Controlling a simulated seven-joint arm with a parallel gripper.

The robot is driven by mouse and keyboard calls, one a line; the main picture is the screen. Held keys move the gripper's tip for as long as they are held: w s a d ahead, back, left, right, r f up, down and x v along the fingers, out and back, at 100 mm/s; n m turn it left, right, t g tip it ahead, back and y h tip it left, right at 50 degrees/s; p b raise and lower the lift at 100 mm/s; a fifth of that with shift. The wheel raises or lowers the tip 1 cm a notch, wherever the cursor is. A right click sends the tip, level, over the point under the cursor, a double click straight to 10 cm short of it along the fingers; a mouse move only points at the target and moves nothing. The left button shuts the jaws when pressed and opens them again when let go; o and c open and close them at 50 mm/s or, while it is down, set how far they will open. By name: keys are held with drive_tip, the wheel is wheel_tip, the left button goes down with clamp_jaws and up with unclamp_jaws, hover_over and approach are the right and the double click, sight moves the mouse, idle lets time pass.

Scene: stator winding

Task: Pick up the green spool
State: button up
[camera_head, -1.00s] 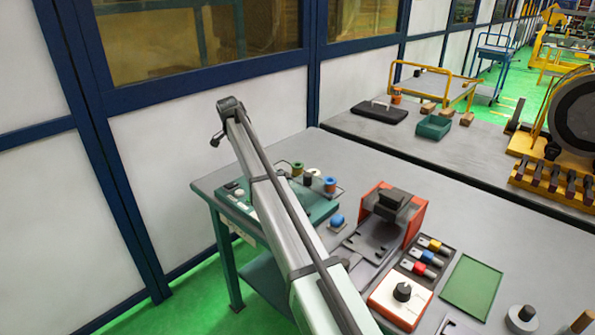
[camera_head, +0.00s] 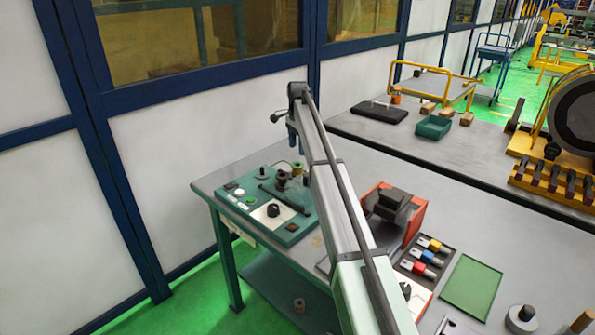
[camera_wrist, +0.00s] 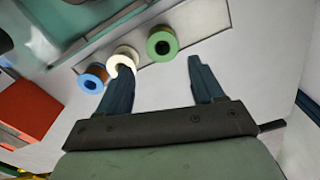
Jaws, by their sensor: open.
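In the wrist view the green spool (camera_wrist: 162,43) is a green ring with a dark hole, standing on a pale grey strip (camera_wrist: 215,18). My gripper (camera_wrist: 160,66) is open and empty, and the green spool lies ahead of the gap between its fingers, not between them. The left finger overlaps the edge of a white spool (camera_wrist: 122,52); I cannot tell whether they touch. A blue spool (camera_wrist: 91,80) stands further left. In the head view my gripper (camera_head: 295,138) hangs over the workbench's back edge, above a small greenish spool (camera_head: 297,168).
A green panel (camera_head: 250,205) with knobs lies left of my arm on the workbench (camera_head: 440,225). A red-orange fixture (camera_head: 412,222), a dark parts tray (camera_head: 428,260) and a green mat (camera_head: 470,287) lie right of my arm.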

sight(297, 165)
drive_tip(key=f, duration=0.9)
drive_tip(key=shift+w+a+f, duration=0.1)
drive_tip(key=shift+w+f, duration=0.1)
drive_tip(key=shift+f, duration=0.15)
drive_tip(key=c, duration=0.8)
drive_tip(key=shift+r, duration=0.15)
wheel_tip(297, 165, up, 9)
drive_tip(key=shift+n, duration=0.4)
drive_tip(key=s+a+r, duration=0.1)
drive_tip(key=a, duration=0.3)
drive_tip(key=s+a+r, duration=0.1)
drive_tip(key=s+a, duration=0.1)
drive_tip(key=a, duration=0.3)
drive_tip(key=s+a+r, duration=0.1)
drive_tip(key=a, duration=0.3)
drive_tip(key=shift+s+a, duration=0.15)
drive_tip(key=shift+a, duration=0.05)
drive_tip(key=shift+f+m, duration=0.1)
drive_tip(key=shift+m, duration=0.3)
